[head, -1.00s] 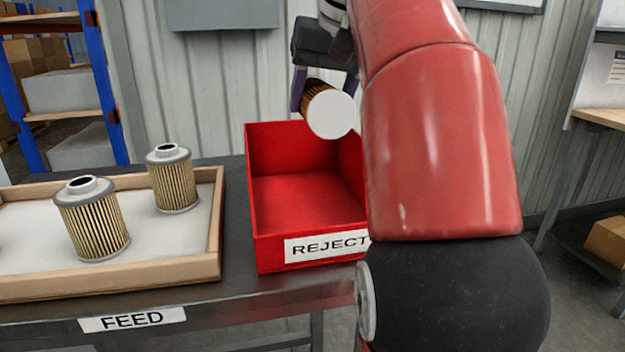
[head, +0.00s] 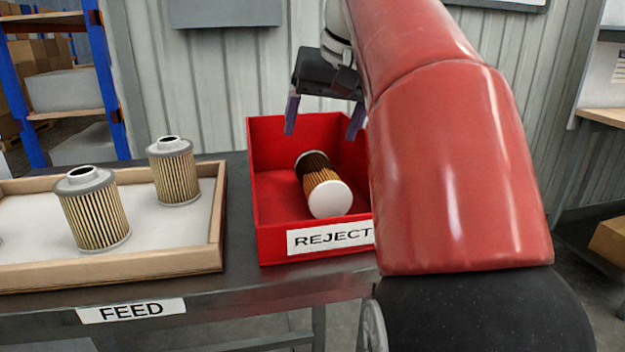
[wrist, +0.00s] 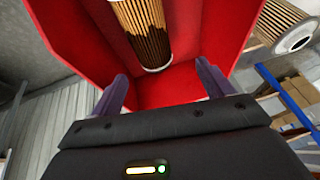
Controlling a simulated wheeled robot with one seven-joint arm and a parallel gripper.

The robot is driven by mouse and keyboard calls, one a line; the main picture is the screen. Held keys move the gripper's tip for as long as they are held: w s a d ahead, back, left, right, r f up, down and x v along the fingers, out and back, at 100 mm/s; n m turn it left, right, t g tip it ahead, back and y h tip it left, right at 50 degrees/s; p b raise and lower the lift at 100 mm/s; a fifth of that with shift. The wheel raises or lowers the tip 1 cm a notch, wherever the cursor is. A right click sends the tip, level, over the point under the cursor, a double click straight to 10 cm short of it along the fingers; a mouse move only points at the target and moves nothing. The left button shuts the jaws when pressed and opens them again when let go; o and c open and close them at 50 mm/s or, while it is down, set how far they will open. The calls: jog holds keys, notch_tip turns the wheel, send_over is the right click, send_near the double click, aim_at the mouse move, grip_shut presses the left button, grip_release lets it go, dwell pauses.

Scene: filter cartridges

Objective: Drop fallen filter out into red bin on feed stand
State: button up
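The fallen filter (head: 322,184) lies on its side inside the red bin (head: 285,236) labelled REJECT. Its white end cap faces the head camera and its pleats show a dark patch near the far end. The bin stands on the feed stand (head: 200,312). My gripper (head: 325,118) is above the rear of the bin, fingers spread and empty. In the wrist view my gripper (wrist: 160,88) is open, with the filter (wrist: 143,30) beyond the fingertips and apart from them. The bin's right side is hidden behind my arm.
A wooden tray (head: 215,235) left of the bin holds upright filters, including one in front (head: 92,208) and one behind (head: 173,172). A corrugated wall is behind the stand. A blue rack (head: 105,85) stands at the back left.

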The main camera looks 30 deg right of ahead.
jog(key=p+v, duration=0.1)
jog(key=v, duration=0.6)
jog(key=shift+s+r+p, duration=0.2)
jog(key=shift+r+p, duration=0.1)
jog(key=shift+r, duration=0.05)
dwell(0.4)
